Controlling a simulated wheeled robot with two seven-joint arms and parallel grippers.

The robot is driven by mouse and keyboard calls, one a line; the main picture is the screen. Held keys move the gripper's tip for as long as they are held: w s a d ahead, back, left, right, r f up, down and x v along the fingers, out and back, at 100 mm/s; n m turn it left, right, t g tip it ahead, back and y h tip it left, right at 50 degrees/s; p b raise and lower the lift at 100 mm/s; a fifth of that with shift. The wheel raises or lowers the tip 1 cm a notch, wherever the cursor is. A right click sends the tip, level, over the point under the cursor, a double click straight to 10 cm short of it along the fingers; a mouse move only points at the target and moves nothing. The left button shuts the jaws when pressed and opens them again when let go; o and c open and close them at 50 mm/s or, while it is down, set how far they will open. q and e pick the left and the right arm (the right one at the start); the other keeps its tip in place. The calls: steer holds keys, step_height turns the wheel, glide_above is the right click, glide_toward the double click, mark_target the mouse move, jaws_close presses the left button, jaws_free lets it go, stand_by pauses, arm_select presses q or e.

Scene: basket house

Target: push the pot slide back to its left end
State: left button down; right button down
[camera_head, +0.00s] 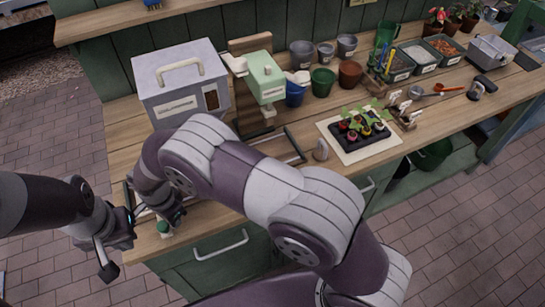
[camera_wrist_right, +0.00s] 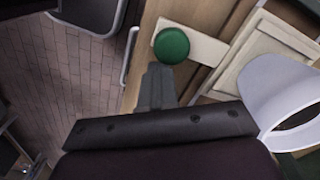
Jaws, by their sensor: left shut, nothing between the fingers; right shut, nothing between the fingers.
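A round green knob (camera_wrist_right: 172,46) sits on a cream bar (camera_wrist_right: 205,44) in the right wrist view; it also shows in the head view (camera_head: 163,227) at the bench's front left edge. It looks like the slide's handle. My right gripper (camera_wrist_right: 158,85) is shut and empty, its fingertips just short of the knob; I cannot tell whether they touch. In the head view my right gripper (camera_head: 172,214) is just behind the knob. My left gripper (camera_head: 106,262) is shut and empty, left of the bench edge. My right arm hides much of the slide's rails (camera_head: 294,146), and no pot on it can be made out.
A grey lidded box (camera_head: 182,85) and a green press-like device (camera_head: 264,78) stand behind my right arm. A seedling tray (camera_head: 360,135) and several pots lie to the right. A drawer handle (camera_head: 222,245) juts from the bench front. Open floor lies left of the bench.

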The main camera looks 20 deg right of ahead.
steer(key=shift+r+p, duration=0.4)
steer(key=r+p, duration=0.1)
steer(key=d+r+p, duration=0.1)
steer(key=r+p, duration=0.1)
steer(key=r, duration=0.1)
steer(key=shift+d+r, duration=0.1)
steer(key=shift+d, duration=0.2)
steer(key=shift+w, duration=0.1)
